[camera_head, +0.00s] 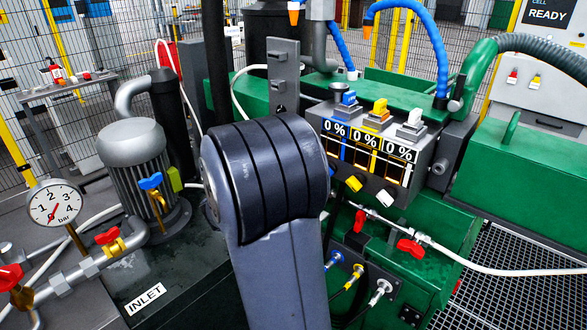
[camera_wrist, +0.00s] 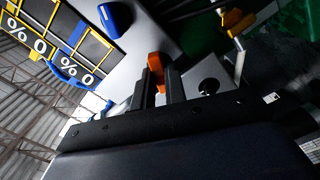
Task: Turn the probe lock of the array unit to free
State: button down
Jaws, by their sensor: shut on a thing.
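My gripper (camera_wrist: 158,75) shows in the wrist view, with its two dark fingers closed on a small orange handle (camera_wrist: 156,64) in front of a pale grey panel. No label on this handle is readable, so I cannot tell from the picture whether it is the probe lock or which position it is in. The grey unit with three 0 % displays (camera_head: 368,150) stands on the green machine in the head view. Its displays also show at the upper left of the wrist view (camera_wrist: 62,38). My arm hides the gripper and the orange handle in the head view.
A blue knob (camera_wrist: 115,15) sits near the fingers, and a yellow-tipped lever (camera_wrist: 238,22) is to their right. In the head view, red valve handles (camera_head: 410,247) and hose connectors (camera_head: 357,270) lie below the displays. A motor (camera_head: 135,165) and gauge (camera_head: 55,204) stand left.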

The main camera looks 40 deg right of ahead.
jog(key=shift+f+m+b, duration=0.25)
jog(key=shift+m+b, duration=1.25)
jog(key=shift+b, duration=2)
jog(key=shift+r+m+b, duration=0.15)
jog(key=shift+m+b, duration=0.25)
jog(key=shift+b, duration=0.5)
jog(key=shift+b, duration=0.45)
jog(key=m+b, duration=0.2)
jog(key=b, duration=0.3)
jog(key=shift+f+m+b, duration=0.2)
jog(key=shift+m+b, duration=0.1)
jog(key=shift+m, duration=0.1)
jog(key=m+b, duration=0.1)
jog(key=b, duration=0.2)
jog(key=shift+r+m+b, duration=0.15)
jog(key=shift+m+b, duration=0.55)
jog(key=shift+b, duration=0.5)
jog(key=m+b, duration=0.3)
jog(key=b, duration=0.4)
jog(key=shift+m, duration=0.4)
jog(key=c, duration=1.3)
grip_release()
jog(key=shift+r, duration=0.15)
